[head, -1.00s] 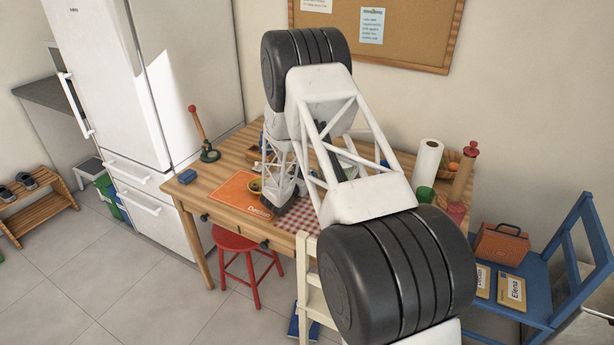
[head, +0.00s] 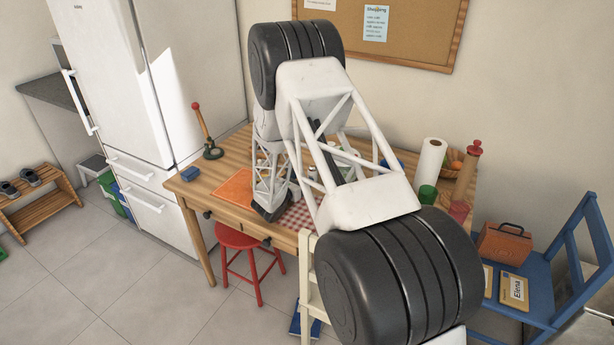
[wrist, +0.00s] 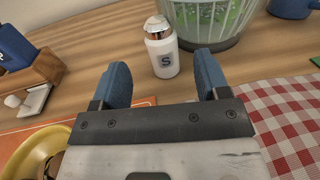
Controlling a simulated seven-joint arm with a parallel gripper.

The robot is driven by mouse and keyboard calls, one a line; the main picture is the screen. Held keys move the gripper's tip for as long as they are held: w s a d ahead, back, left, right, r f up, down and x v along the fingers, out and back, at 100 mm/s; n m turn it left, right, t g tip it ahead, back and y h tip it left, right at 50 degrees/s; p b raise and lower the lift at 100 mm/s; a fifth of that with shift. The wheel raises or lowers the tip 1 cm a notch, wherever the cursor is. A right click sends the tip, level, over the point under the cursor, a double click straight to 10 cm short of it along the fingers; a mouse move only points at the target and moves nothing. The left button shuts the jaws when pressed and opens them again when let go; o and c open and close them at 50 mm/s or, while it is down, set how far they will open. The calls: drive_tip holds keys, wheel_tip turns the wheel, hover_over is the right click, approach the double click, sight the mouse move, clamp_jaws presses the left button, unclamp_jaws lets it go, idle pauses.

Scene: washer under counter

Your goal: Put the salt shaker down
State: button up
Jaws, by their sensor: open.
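The salt shaker (wrist: 162,55) is a white cylinder with a shiny metal cap and a dark "S" label. It stands upright on the wooden table (wrist: 85,48), seen in the wrist view just beyond the fingertips. My gripper (wrist: 164,80) is open, with its two blue fingers apart and nothing between them but table; the shaker appears in line with the gap.
A green-filled basket (wrist: 212,22) stands right behind the shaker. A yellow bowl (wrist: 35,155) is at lower left, by an orange mat (wrist: 22,132). A red checked cloth (wrist: 285,115) lies right. A wooden holder (wrist: 35,70) is at left.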

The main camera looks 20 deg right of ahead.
drive_tip(key=v, duration=0.6)
drive_tip(key=shift+s+a, duration=0.2)
idle(0.4)
drive_tip(key=shift+s+d+r, duration=0.2)
drive_tip(key=shift+r, duration=0.25)
drive_tip(key=s+d+r+m+g+y, duration=0.1)
drive_tip(key=s+d+r+m+g, duration=0.15)
drive_tip(key=s+r+m, duration=0.35)
drive_tip(key=s+d+r+m+g+y, duration=0.1)
drive_tip(key=s+d+r+m+g, duration=0.2)
drive_tip(key=s+r, duration=0.6)
drive_tip(key=s+d+r+m+g+y, duration=0.1)
drive_tip(key=s+r+m+g, duration=0.4)
drive_tip(key=s+r, duration=0.2)
drive_tip(key=s+a+r+m+y, duration=0.3)
drive_tip(key=s+y, duration=0.1)
drive_tip(key=s, duration=0.6)
drive_tip(key=s+a+r+m+t+y, duration=0.1)
drive_tip(key=s+a+r+m+y, duration=0.2)
drive_tip(key=s, duration=0.7)
drive_tip(key=s+a+r+m+t+y, duration=0.1)
drive_tip(key=s+a+r+m+y, duration=0.2)
drive_tip(key=s, duration=0.8)
drive_tip(key=shift+a+r+m+y, duration=0.2)
drive_tip(key=shift+r+m+y, duration=0.2)
drive_tip(key=shift+m+y, duration=0.6)
